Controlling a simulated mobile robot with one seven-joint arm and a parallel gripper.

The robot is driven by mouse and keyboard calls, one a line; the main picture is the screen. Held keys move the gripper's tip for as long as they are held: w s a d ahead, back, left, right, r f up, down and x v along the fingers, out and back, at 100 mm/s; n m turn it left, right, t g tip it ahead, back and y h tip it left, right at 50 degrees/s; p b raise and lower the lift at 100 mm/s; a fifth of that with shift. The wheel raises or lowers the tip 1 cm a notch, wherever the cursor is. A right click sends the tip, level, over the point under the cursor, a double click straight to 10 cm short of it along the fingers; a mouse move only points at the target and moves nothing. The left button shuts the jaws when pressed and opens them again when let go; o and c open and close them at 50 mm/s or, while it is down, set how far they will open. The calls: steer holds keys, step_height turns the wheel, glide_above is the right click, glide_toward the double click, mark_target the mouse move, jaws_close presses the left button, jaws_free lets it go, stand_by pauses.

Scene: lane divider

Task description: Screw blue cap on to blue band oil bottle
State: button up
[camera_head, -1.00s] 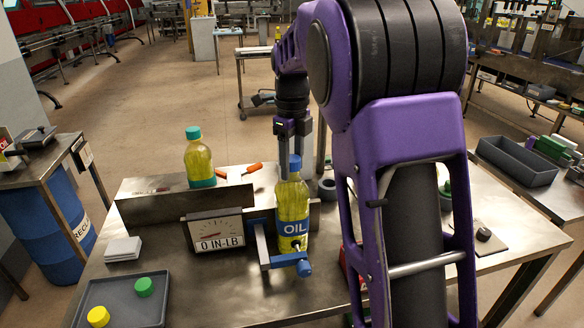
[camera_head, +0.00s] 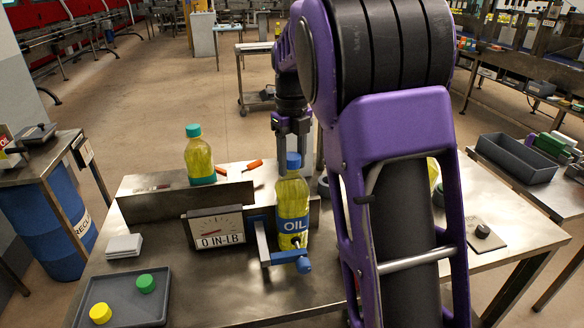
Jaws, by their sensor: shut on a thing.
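The blue band oil bottle (camera_head: 293,208) stands upright in a clamp (camera_head: 284,258) with a blue knob at the front of the metal table. It holds yellow oil and has a blue "OIL" label. The blue cap (camera_head: 293,160) is at the bottle's neck; whether it is threaded on cannot be told. My gripper (camera_head: 292,150) points down from above and is shut on the blue cap. A gauge (camera_head: 217,230) beside the clamp reads 0 IN-LB.
A teal-capped bottle (camera_head: 199,156) stands on the raised metal block to the left. A grey tray (camera_head: 125,302) holds a yellow cap (camera_head: 100,313) and a green cap (camera_head: 146,283). An orange-handled tool (camera_head: 254,164) lies behind. My arm hides part of the table's right side.

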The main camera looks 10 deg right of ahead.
steer(key=shift+m, duration=0.8)
steer(key=shift+m, duration=0.9)
steer(key=shift+m, duration=0.8)
steer(key=o, duration=0.9)
steer(key=shift+c, duration=0.2)
